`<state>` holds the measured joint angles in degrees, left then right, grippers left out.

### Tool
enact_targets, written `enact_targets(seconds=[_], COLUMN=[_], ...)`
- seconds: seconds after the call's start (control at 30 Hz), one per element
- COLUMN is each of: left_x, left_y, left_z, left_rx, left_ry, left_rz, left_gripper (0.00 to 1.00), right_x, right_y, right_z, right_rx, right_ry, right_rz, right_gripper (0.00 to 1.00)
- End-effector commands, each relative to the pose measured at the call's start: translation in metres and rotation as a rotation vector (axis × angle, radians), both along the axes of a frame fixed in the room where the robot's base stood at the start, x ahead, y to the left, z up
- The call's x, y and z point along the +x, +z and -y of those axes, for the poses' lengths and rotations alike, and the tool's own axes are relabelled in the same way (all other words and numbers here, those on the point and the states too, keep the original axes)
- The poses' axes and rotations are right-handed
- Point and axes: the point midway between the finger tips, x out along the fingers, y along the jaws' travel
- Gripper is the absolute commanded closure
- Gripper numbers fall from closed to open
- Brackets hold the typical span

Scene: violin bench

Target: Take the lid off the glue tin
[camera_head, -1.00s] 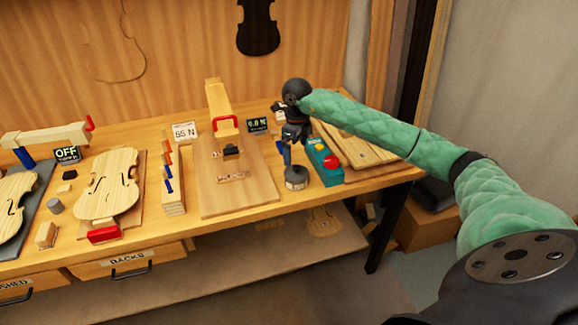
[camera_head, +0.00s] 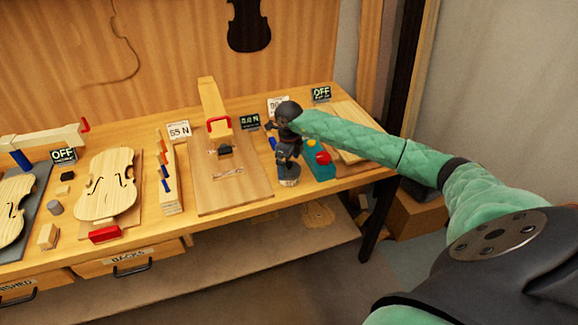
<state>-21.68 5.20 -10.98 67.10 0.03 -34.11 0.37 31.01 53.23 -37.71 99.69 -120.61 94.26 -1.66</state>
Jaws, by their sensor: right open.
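The glue tin (camera_head: 289,181) is a small grey cylinder with a pale label, upright on the bench near its front edge, right of the middle. My right gripper (camera_head: 288,163) is open and points down right over the tin. Its dark fingers cover the tin's top, so the lid is mostly hidden. I cannot tell whether the fingers touch the lid. My left gripper is not in view.
A teal box with a red button (camera_head: 321,158) stands close on the tin's right. A wooden board with a red-handled clamp (camera_head: 218,124) is on its left. Violin plates (camera_head: 108,187) lie farther left. Small display signs (camera_head: 250,121) stand behind.

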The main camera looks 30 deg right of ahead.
Motion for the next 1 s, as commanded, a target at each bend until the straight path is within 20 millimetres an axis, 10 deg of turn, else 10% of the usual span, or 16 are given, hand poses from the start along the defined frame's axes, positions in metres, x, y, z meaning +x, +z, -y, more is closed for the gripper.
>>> enact_targets(seconds=[0.37,0.63,1.0], left_x=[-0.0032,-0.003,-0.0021], left_y=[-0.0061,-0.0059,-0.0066], left_z=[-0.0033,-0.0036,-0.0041], left_rx=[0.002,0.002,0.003], left_ry=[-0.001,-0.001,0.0], left_rz=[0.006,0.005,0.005], left_gripper=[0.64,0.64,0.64], right_x=[-0.0001,-0.0001,0.0001], right_y=[-0.0071,-0.0069,-0.0062], right_z=[0.0002,0.0003,0.0004], right_rx=[0.0,0.0,0.001], right_ry=[0.0,0.0,0.0], right_rz=[0.0,0.0,0.001], right_gripper=[0.0,0.45,0.45])
